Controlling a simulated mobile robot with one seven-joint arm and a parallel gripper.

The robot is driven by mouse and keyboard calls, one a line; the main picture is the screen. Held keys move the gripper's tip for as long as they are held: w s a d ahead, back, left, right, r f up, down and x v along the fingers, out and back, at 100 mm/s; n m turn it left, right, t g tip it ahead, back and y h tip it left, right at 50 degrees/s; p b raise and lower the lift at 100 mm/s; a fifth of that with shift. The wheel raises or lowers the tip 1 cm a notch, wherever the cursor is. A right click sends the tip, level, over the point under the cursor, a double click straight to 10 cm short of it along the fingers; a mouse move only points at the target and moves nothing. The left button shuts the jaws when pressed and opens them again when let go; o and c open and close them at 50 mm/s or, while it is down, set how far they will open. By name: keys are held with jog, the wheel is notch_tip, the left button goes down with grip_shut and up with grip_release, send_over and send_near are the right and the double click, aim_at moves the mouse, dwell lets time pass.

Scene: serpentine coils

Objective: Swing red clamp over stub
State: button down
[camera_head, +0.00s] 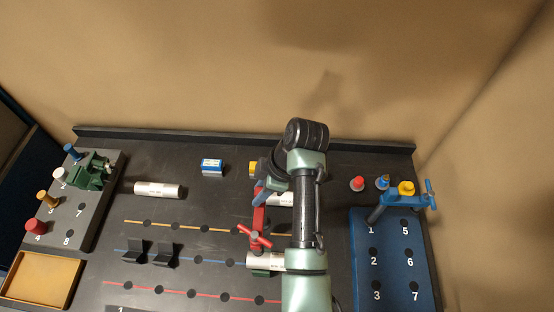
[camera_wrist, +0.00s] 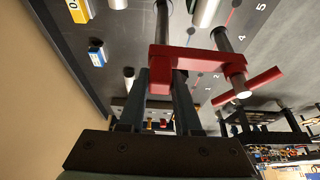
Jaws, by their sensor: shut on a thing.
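The red clamp (camera_head: 258,218) shows beside my arm in the head view, with its cross handle at its near end. In the wrist view the red clamp (camera_wrist: 200,60) spans the picture, with a grey post at its left end and a screw with a red bar handle at its right. My gripper (camera_wrist: 165,85) is shut on the clamp's arm near the post end. In the head view the gripper is mostly hidden by my arm. A white cylinder (camera_head: 258,259) on a green support lies under or close to the handle; I cannot tell whether they touch. No part is clearly identifiable as the stub.
A blue numbered board (camera_head: 400,275) with a blue clamp (camera_head: 405,200) stands at right. A grey numbered board (camera_head: 98,212) with a green clamp and pegs stands at left. Black V-blocks (camera_head: 150,253), a white cylinder (camera_head: 158,190) and a blue-white box (camera_head: 212,167) lie between.

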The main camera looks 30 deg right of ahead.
jog(key=shift+w+d, duration=0.1)
jog(key=shift+d, duration=0.15)
jog(key=shift+a+f+b, duration=0.3)
jog(key=shift+f+b, duration=0.2)
jog(key=shift+b, duration=0.05)
notch_tip(320, 180, down, 2)
jog(key=shift+d+f+b, duration=0.15)
jog(key=shift+f+b, duration=0.05)
jog(key=shift+b, duration=0.85)
jog(key=shift+f+b, duration=0.6)
jog(key=shift+f, duration=0.25)
jog(key=shift+f+b, duration=0.95)
jog(key=shift+f, duration=0.6)
jog(key=shift+f+b, duration=0.25)
jog(key=shift+b, duration=0.1)
jog(key=shift+f, duration=0.35)
